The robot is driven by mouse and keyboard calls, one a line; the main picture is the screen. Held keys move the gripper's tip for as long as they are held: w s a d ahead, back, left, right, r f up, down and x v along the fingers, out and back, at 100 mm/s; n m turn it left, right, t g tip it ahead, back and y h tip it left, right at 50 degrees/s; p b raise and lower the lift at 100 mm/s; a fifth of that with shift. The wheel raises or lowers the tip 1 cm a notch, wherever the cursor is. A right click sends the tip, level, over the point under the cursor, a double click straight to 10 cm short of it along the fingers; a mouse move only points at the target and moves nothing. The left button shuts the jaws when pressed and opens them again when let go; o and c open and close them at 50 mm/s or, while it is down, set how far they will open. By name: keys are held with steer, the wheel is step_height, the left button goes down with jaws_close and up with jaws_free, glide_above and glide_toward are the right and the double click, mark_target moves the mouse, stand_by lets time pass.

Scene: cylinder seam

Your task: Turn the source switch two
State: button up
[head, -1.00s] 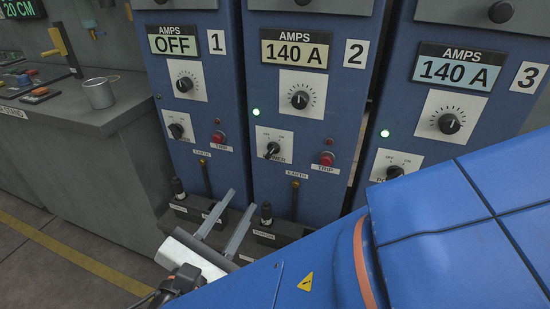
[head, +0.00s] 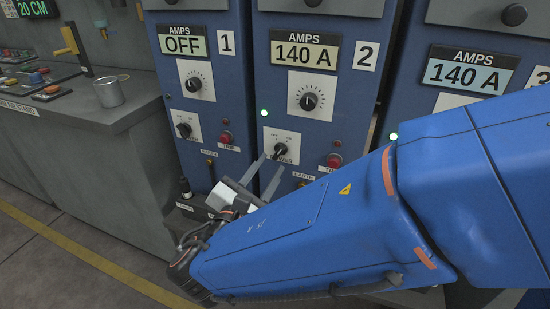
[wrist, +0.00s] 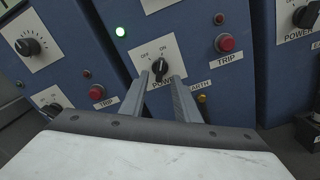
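Source two is the middle blue cabinet (head: 310,190), with a 140 A display (head: 304,52) and a lit green lamp (head: 264,113). Its black power switch (head: 281,150) sits on a white OFF/ON plate below the amps dial; it also shows in the wrist view (wrist: 160,68). My gripper (head: 274,160) is open and empty, its two grey fingers reaching up toward this switch. In the wrist view, the fingertips (wrist: 159,76) lie to the left and right of the knob's lower part. I cannot tell whether they touch it. The exact knob angle is hard to read.
A red trip button (head: 334,160) is right of the switch, with an earth fitting (wrist: 203,98) below it. Source one (head: 184,45) reads OFF at left; source three (head: 466,70) reads 140 A at right. A bench with a metal cup (head: 109,93) stands further left.

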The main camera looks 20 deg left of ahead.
mark_target(277, 156)
steer(key=shift+w+d, duration=0.15)
steer(key=shift+w, duration=2.25)
jaws_close()
